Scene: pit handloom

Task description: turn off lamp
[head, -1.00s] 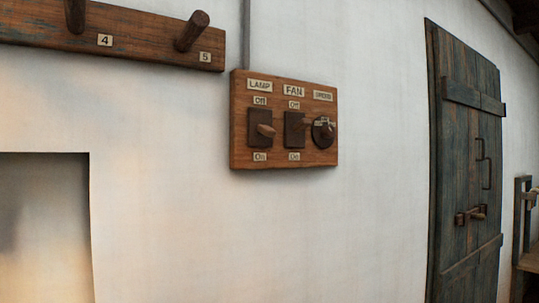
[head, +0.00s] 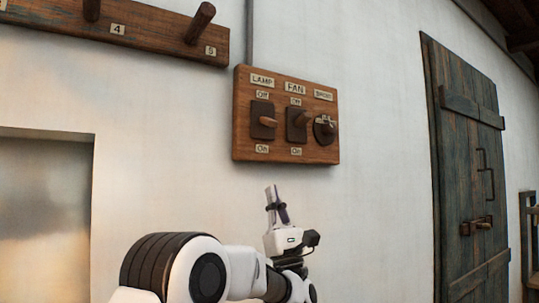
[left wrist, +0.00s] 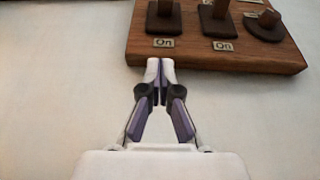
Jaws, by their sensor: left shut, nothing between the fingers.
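The lamp switch (head: 263,120) is a dark plate with a wooden lever, under a "LAMP" label on a wooden switch board (head: 243,135) on the white wall. "Off" is marked above the lever and "On" below. The lever sticks out and slants to the right; I cannot tell surely which way it is set. My left gripper (head: 273,192) is shut and empty, pointing up just below the board. In the left wrist view its fingertips (left wrist: 160,65) are close to the board's lower edge, below the lamp switch (left wrist: 163,20). My right gripper is not in view.
A fan switch (head: 297,122) and a round speed knob (head: 325,129) sit right of the lamp switch. A peg rail (head: 150,32) is at the upper left, a recess (head: 40,190) below it. A dark plank door (head: 465,150) stands right. The wall between is clear.

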